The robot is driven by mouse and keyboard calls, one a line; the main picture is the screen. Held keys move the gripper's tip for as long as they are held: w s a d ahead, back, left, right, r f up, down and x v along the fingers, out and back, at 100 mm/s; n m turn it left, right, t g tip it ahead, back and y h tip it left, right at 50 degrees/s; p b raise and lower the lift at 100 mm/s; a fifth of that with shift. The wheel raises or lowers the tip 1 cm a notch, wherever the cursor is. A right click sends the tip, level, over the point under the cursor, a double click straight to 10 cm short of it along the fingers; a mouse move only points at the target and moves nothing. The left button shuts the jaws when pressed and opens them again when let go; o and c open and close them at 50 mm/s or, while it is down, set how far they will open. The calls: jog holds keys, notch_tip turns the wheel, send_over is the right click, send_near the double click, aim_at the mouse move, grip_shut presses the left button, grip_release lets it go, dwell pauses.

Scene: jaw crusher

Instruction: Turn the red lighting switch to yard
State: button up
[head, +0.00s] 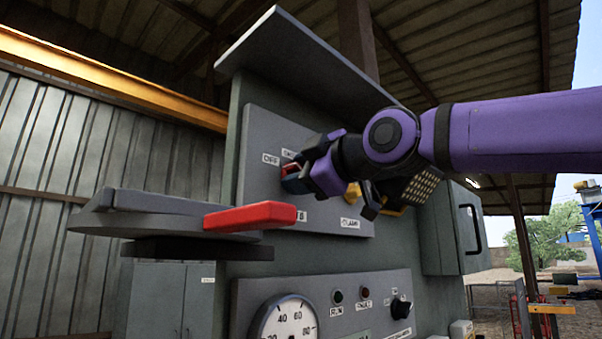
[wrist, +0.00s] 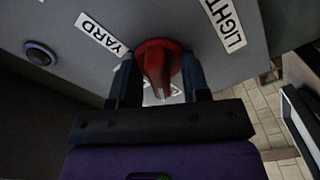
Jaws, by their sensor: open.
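The red lighting switch (wrist: 157,62) is a round red knob with a raised grip on the grey panel. My gripper (wrist: 160,76) is open, with one dark finger on each side of the knob. I cannot tell whether either finger touches it. A YARD label (wrist: 101,36) is up and left of the knob, and a LIGHT label (wrist: 226,24) is up and right. A white label below the knob is mostly hidden. In the head view my gripper (head: 300,180) is at the panel and hides most of the red switch (head: 289,168), beside the OFF label (head: 270,159).
A lever with a red handle (head: 250,216) sticks out left of the panel. A yellow knob (head: 353,192) is just right of my gripper. A gauge (head: 284,322) and a black knob (head: 401,307) are below. A dark round button (wrist: 40,54) shows in the wrist view.

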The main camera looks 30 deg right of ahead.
grip_shut()
